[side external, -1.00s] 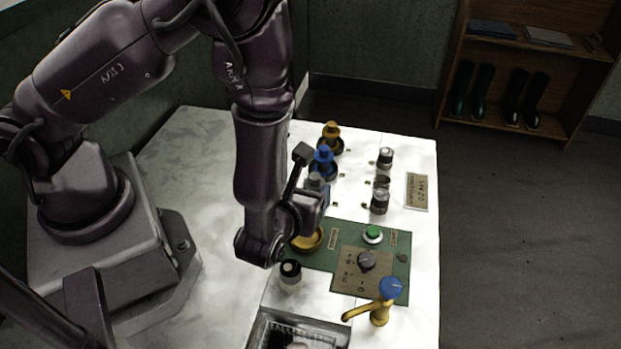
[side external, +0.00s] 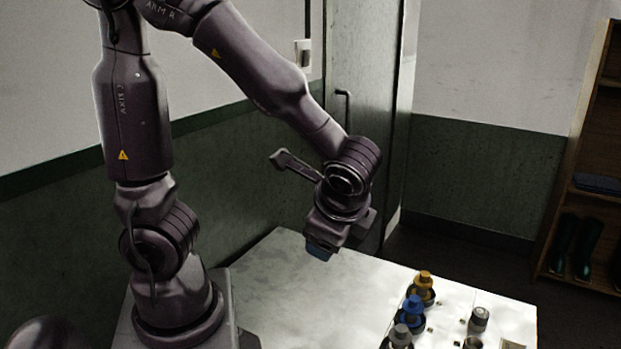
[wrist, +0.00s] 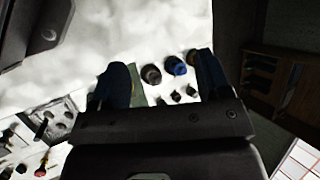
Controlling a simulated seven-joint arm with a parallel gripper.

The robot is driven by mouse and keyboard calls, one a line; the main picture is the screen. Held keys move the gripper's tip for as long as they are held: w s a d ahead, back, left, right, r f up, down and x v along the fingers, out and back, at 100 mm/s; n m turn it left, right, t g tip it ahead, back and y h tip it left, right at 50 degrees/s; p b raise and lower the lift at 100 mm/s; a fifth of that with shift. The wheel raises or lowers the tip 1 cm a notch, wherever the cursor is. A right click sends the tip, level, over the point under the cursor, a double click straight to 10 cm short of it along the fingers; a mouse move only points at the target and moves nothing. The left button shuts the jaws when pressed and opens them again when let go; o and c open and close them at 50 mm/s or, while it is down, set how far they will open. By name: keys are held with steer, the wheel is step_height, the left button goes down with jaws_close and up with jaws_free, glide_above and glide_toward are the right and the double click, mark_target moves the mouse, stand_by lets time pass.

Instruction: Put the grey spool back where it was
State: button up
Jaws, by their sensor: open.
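The grey spool (side external: 401,335) stands at the near end of a row, by the blue spool (side external: 411,310) and the yellow spool (side external: 425,285). It looks upright, with a dark base partly showing; the picture's lower edge cuts it off. My gripper (side external: 319,252) is high above the table, left of the row and well apart from it. In the wrist view my gripper (wrist: 162,62) is open and empty. The grey spool (wrist: 151,75) and blue spool (wrist: 175,66) show below, between its blue fingers.
Small metal-topped items (side external: 478,318) stand right of the spools. The white table (side external: 285,290) is bare around and below my gripper. A tray (wrist: 60,118) and a green panel (wrist: 135,90) show in the wrist view. A shelf with boots (side external: 580,240) stands off to the right.

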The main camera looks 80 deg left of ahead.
steer(key=s+d+r+n+t+h, duration=0.1)
steer(key=s+r+n+t+h, duration=0.2)
steer(key=r+n+h, duration=0.4)
steer(key=shift+s+d+r+n+t, duration=0.4)
steer(key=shift+r+n+t, duration=0.4)
steer(key=shift+r, duration=0.45)
